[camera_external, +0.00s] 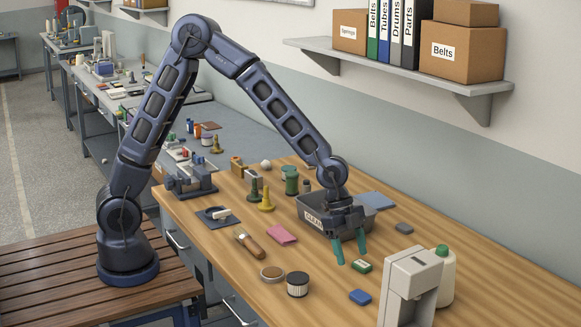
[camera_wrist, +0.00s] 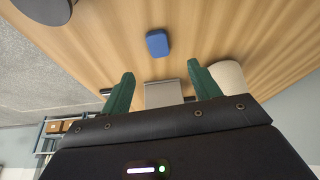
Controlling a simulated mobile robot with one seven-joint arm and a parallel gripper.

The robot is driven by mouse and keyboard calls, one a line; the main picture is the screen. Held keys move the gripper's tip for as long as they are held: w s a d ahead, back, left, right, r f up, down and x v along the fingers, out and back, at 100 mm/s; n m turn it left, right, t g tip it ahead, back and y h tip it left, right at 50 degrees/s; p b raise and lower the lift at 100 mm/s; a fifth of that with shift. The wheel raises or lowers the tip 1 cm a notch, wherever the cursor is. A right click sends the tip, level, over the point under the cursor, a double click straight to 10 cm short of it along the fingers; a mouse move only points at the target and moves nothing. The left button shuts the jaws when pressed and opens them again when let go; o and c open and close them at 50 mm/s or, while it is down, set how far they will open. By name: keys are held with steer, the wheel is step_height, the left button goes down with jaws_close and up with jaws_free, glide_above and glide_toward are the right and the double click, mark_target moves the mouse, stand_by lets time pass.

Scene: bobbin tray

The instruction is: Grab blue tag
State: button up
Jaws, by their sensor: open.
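The blue tag (camera_external: 360,297) is a small rounded blue block lying flat on the wooden bench, near its front edge. In the wrist view the blue tag (camera_wrist: 158,43) is beyond my fingertips, roughly centred between them. My gripper (camera_external: 351,258) has two green fingers spread apart and pointing down, above the bench and behind the tag in the external view. In the wrist view my gripper (camera_wrist: 161,72) is open with nothing between the fingers.
A grey-white dispenser (camera_external: 408,280) and a white bottle (camera_external: 446,278) stand right of the tag. A ribbed jar (camera_external: 297,286) stands to its left. A grey labelled bin (camera_external: 313,219) is behind my gripper.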

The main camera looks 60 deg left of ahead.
mark_target(360, 294)
steer(key=x, duration=1)
steer(key=shift+s+d+f, duration=0.1)
steer(key=shift+d+f, duration=0.05)
steer(key=shift+f, duration=0.25)
steer(key=shift+c, duration=0.2)
steer(key=c, duration=1)
